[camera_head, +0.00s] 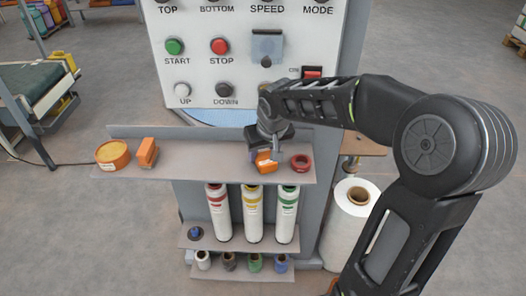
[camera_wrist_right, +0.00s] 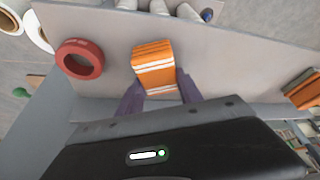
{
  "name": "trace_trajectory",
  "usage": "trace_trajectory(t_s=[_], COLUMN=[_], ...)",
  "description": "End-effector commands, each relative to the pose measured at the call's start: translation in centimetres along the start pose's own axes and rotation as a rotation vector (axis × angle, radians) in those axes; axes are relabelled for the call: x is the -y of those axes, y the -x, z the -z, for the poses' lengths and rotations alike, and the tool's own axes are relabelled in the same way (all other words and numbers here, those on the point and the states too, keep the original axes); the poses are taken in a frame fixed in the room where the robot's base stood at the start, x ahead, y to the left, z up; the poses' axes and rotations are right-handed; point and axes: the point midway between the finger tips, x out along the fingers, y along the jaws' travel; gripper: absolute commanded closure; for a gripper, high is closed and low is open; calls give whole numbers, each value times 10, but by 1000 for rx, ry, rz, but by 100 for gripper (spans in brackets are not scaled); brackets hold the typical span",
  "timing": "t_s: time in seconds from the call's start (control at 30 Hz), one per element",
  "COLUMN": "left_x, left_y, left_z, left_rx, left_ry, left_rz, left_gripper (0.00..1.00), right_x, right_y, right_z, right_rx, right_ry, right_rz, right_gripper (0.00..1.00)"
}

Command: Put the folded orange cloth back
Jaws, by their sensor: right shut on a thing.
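My right gripper (camera_head: 264,150) is over the right part of the grey shelf (camera_head: 205,160) and points down. It is shut on a folded orange cloth (camera_head: 265,165). In the right wrist view the folded orange cloth (camera_wrist_right: 153,65) has white stripes and sits between the two dark fingertips (camera_wrist_right: 160,92). It is at the shelf surface; I cannot tell whether it touches it. My left gripper is not in view.
A red ring (camera_head: 300,162) lies just right of the cloth. Another orange block-like item (camera_head: 147,153) and a round orange tin (camera_head: 112,154) stand at the shelf's left end. The shelf's middle is clear. The control panel (camera_head: 215,75) rises behind.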

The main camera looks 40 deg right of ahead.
Motion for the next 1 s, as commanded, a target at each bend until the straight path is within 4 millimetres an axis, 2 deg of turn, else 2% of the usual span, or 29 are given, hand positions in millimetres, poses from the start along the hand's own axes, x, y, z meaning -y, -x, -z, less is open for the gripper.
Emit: trace_trajectory(t_s=[0.03, 0.07, 0.3, 0.57, 0.73, 0.87, 1.0], left_x=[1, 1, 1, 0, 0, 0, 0], left_y=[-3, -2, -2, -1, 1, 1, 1], left_z=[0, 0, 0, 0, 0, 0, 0], left_rx=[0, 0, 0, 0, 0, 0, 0], left_ry=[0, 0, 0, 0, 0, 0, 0], left_rz=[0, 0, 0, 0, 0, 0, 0], left_gripper=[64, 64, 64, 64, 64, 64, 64], right_x=[0, 0, 0, 0, 0, 0, 0], right_y=[-3, -2, -2, -1, 6, 24, 52], right_z=[-1, -1, -1, -1, 1, 1, 2], right_rx=[0, 0, 1, 1, -1, -3, -6], right_ry=[0, 0, 0, 0, 0, -2, -1], right_rz=[0, 0, 0, 0, -1, 0, 0], right_gripper=[90, 56, 36, 35, 35, 35, 35])
